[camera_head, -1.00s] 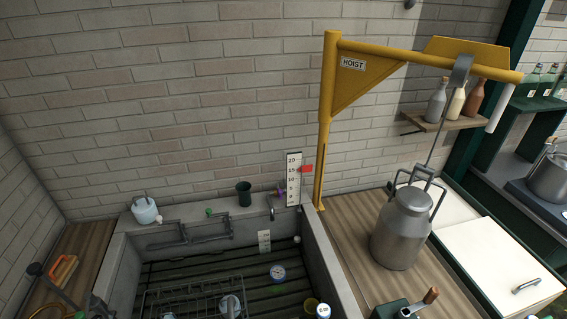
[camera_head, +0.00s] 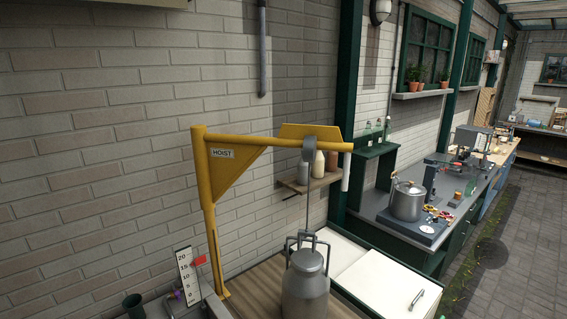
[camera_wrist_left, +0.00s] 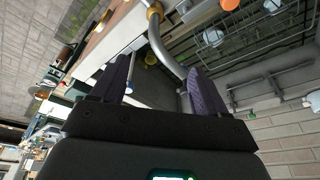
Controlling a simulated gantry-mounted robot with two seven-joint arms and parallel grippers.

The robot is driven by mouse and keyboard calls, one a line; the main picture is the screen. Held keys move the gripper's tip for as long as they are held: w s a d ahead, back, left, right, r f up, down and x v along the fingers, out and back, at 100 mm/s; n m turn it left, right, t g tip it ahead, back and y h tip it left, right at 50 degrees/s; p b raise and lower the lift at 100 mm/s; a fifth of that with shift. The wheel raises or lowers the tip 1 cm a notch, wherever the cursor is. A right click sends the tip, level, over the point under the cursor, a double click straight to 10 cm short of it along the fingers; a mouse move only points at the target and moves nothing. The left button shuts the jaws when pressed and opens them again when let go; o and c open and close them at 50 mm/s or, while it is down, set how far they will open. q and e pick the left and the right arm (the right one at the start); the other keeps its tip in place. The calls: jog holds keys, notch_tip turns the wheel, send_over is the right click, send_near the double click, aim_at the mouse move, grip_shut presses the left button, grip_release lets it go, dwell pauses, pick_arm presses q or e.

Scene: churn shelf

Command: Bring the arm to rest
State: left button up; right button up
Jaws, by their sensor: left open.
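My left gripper (camera_wrist_left: 160,88) shows in the left wrist view. Its two purple-grey fingers stand wide apart with nothing held between them. A bent grey metal pipe (camera_wrist_left: 160,42) with a brass-coloured fitting passes beyond the fingertips; I cannot tell how far away it is. Neither of my arms shows in the head view, and my right gripper is in neither view.
In the head view a metal churn (camera_head: 305,287) is under the yellow hoist (camera_head: 207,190) on a wooden top. A sink with a wire rack (camera_wrist_left: 262,80) lies beyond the fingers. A pot (camera_head: 407,202) stands on the bench at right.

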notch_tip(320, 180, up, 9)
jog(key=p, duration=0.7)
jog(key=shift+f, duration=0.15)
dwell(1.1)
